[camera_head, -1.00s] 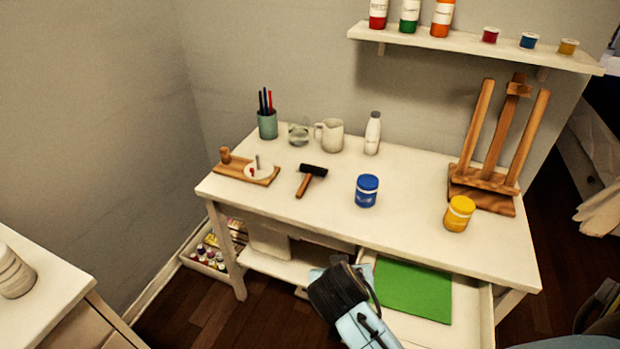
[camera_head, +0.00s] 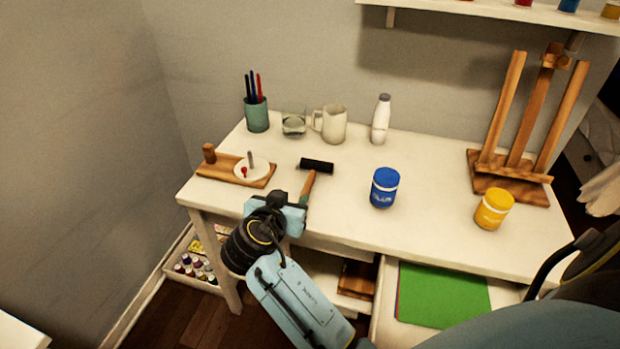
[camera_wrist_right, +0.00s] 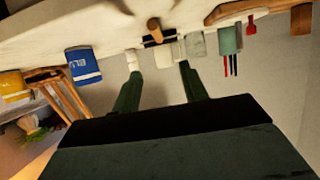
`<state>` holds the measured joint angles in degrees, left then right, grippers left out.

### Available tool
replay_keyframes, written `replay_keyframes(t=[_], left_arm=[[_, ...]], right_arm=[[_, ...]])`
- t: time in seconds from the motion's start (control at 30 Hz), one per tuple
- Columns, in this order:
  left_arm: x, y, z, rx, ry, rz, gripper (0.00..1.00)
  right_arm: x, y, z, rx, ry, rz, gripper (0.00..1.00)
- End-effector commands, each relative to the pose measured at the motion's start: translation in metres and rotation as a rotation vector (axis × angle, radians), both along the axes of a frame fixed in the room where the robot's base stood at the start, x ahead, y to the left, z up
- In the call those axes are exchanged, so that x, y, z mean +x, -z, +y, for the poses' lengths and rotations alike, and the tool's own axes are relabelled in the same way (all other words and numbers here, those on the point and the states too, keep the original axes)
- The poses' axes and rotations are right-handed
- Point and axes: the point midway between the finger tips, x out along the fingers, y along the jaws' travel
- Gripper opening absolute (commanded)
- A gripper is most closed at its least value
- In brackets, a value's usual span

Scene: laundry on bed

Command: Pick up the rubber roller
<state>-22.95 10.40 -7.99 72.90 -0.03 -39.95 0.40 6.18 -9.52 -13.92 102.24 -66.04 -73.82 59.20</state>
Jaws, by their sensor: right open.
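The rubber roller (camera_head: 317,166) lies on the white table, with a black cylinder and a wooden handle pointing toward the table's front edge. In the right wrist view the roller's handle (camera_wrist_right: 154,28) shows beyond the fingertips, with its black cylinder behind. My right gripper (camera_head: 300,196) is at the front edge of the table, close to the handle end, and overlaps part of it in the head view. In the wrist view the right gripper's two green fingers (camera_wrist_right: 158,70) are spread and empty. Whether they touch the handle cannot be told. My left gripper is not in view.
A wooden board with a white dish (camera_head: 233,171) is left of the roller. A blue paint jar (camera_head: 384,188) and yellow jar (camera_head: 493,209) stand right. A pen cup (camera_head: 256,115), glass (camera_head: 293,122), pitcher (camera_head: 333,125) and bottle (camera_head: 381,120) stand behind. An open drawer (camera_head: 386,300) juts out below.

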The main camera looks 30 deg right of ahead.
Motion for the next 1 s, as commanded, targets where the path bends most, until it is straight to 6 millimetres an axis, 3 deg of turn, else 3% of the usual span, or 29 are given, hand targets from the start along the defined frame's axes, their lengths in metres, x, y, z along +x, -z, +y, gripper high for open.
replay_keyframes(t=[0.03,0.27,0.6,1.0], left_arm=[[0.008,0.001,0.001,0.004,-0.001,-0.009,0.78],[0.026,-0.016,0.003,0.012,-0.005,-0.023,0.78],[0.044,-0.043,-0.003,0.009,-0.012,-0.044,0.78],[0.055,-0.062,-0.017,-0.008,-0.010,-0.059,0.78]], right_arm=[[0.000,0.012,0.000,0.000,0.000,0.000,0.43],[0.002,0.024,-0.003,-0.002,0.001,0.000,0.43],[0.038,0.046,-0.045,-0.004,0.001,0.001,0.43],[0.061,0.058,-0.074,-0.004,0.001,0.000,0.43]])
